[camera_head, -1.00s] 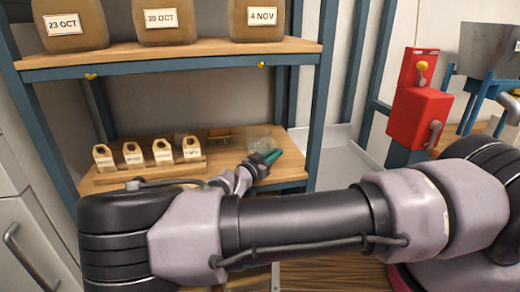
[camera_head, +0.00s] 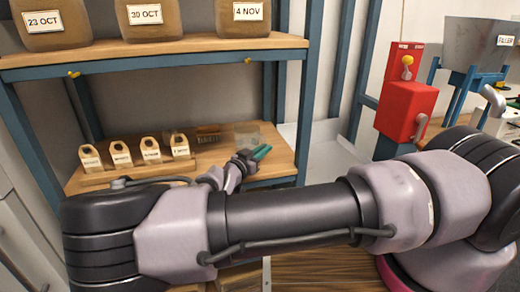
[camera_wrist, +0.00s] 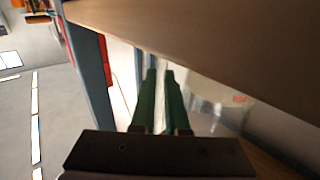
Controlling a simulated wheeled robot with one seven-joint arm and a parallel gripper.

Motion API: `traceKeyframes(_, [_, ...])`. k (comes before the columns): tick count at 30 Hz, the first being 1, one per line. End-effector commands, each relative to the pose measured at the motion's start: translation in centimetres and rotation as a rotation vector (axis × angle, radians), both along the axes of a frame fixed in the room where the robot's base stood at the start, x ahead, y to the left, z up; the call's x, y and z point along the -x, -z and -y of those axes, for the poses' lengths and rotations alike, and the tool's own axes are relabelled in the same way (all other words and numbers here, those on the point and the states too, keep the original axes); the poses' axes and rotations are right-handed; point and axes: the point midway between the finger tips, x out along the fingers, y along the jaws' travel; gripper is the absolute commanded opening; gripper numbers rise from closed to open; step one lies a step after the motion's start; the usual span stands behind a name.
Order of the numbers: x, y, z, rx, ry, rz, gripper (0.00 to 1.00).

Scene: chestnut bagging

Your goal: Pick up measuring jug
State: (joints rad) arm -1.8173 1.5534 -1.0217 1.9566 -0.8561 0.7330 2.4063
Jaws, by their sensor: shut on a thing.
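The measuring jug (camera_head: 247,134) is a clear, see-through vessel at the right end of the lower shelf. My gripper (camera_head: 262,152) has teal fingers and is at the jug's near right side, at shelf height. In the wrist view the fingers (camera_wrist: 160,75) are close together with a narrow gap. The jug (camera_wrist: 215,108) shows faintly just right of them, with a small red mark. My gripper is shut on the jug, though the exact contact is too faint to make out. I cannot tell whether the jug is clear of the shelf.
Several tan labelled blocks stand on a wooden strip (camera_head: 135,173) to the left. A brown brush (camera_head: 208,134) lies behind. The upper shelf (camera_head: 160,52) with dated containers overhangs the jug. A blue post (camera_head: 306,110) is close right. A red machine (camera_head: 402,108) stands farther right.

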Motion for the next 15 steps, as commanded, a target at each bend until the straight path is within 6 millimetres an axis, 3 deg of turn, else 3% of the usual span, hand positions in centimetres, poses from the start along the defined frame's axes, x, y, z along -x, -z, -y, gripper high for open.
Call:
traceKeyframes(8, [0.0,-1.5,0.0,-0.002,0.001,0.002,0.00])
traceKeyframes(15, [0.0,-4.1,0.0,-0.003,0.001,0.004,0.00])
